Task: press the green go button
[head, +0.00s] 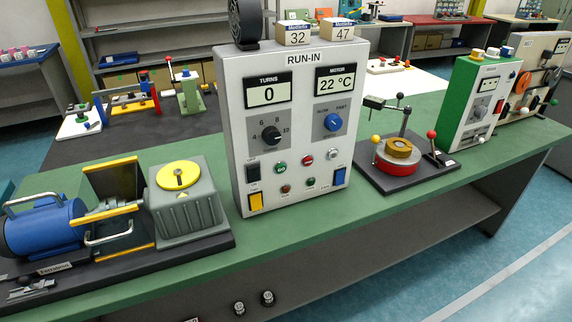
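A grey control panel marked RUN-IN (300,110) stands upright on the green bench. A round green button (281,168) is on its lower front, below the black knob; its label is too small to read. A red button (308,160) and a white button (333,154) are to its right. A smaller green round piece (311,183) and a brownish-red one (286,189) sit below. The TURNS display (268,91) reads 0 and the MOTOR display (335,82) reads 22 °C. Neither of my grippers is in view, and nothing covers the green button.
A blue motor (45,228) and a grey gearbox (187,205) with a raised yellow guard (112,180) stand left of the panel. A turntable fixture (398,160) and a green control box (478,105) are to the right. Bare bench top (290,235) lies in front of the panel.

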